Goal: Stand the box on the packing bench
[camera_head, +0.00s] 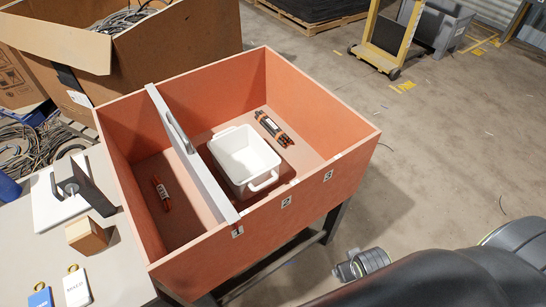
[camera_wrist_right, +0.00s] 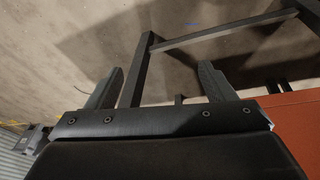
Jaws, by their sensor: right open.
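A small brown cardboard box (camera_head: 86,237) sits on the grey bench top (camera_head: 118,268) at the left in the head view, beside the orange bin. Which surface is the packing bench, I cannot tell for sure. My right gripper (camera_wrist_right: 158,70) is open and empty in its wrist view, its fingers wide apart over the bin's metal stand and the floor. In the head view my right arm comes in at the lower right, away from the box; its fingers cannot be made out there. My left gripper is not in view.
An orange divided bin (camera_head: 354,147) holds a white tub (camera_head: 243,160), a dark cable bundle (camera_head: 273,129) and a red piece (camera_head: 162,193). Two tags (camera_head: 76,287), a white plate with a black fixture (camera_head: 48,210) and loose cables share the left side. A large carton (camera_head: 55,45) stands behind.

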